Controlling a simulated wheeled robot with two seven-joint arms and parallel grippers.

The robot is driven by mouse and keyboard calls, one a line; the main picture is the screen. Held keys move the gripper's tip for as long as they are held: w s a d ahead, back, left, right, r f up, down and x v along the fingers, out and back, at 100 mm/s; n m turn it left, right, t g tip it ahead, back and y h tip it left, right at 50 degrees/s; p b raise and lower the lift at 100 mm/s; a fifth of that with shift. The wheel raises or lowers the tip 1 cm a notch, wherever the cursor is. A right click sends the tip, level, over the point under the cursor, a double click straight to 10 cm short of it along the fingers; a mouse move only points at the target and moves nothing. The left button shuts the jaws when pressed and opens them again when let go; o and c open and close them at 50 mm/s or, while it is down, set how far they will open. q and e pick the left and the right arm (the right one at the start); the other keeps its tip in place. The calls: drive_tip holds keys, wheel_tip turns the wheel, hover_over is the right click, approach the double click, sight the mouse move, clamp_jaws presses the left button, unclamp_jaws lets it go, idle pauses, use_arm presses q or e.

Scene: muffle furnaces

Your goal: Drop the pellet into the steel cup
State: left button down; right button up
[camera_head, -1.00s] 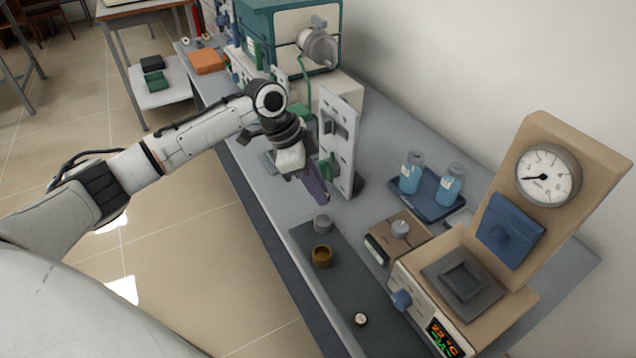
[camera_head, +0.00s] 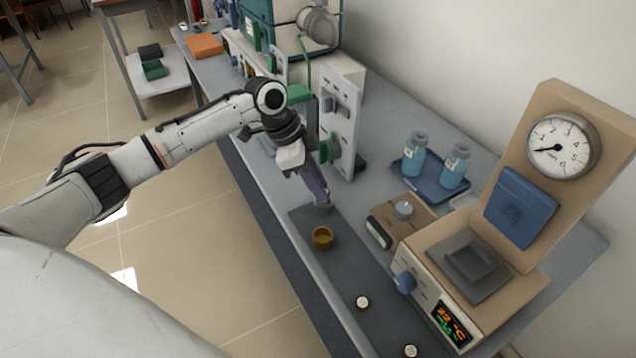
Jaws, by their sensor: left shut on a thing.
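My left gripper (camera_head: 318,194) points down over the grey steel cup (camera_head: 323,210) on the dark mat (camera_head: 345,270). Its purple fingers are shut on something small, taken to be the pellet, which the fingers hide. The fingertips overlap the cup's rim in this view; I cannot tell if they touch it. A brass cup (camera_head: 322,238) stands just in front of the steel cup. Two small pale round pieces, one nearer the middle (camera_head: 362,302) and one at the bottom edge (camera_head: 410,351), lie on the mat. My right gripper is not in view.
A beige press-like device with a gauge (camera_head: 562,146) and display (camera_head: 453,325) stands at right. A small brown box (camera_head: 398,226) and a blue tray (camera_head: 430,180) with two bottles are behind the mat. A pale upright panel (camera_head: 340,120) stands close behind the gripper.

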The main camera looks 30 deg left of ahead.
use_arm(q)
drive_tip(key=shift+f+p, duration=0.45)
drive_tip(key=shift+f, duration=0.2)
idle(1.3)
drive_tip(key=shift+a+f+p, duration=0.1)
drive_tip(key=shift+f+p, duration=0.05)
drive_tip(key=shift+p, duration=0.15)
idle(0.4)
drive_tip(key=c, duration=1.5)
unclamp_jaws()
drive_tip(key=shift+c, duration=0.2)
drive_tip(key=v, duration=1)
drive_tip(key=shift+r, duration=0.2)
drive_tip(key=shift+s+f, duration=0.1)
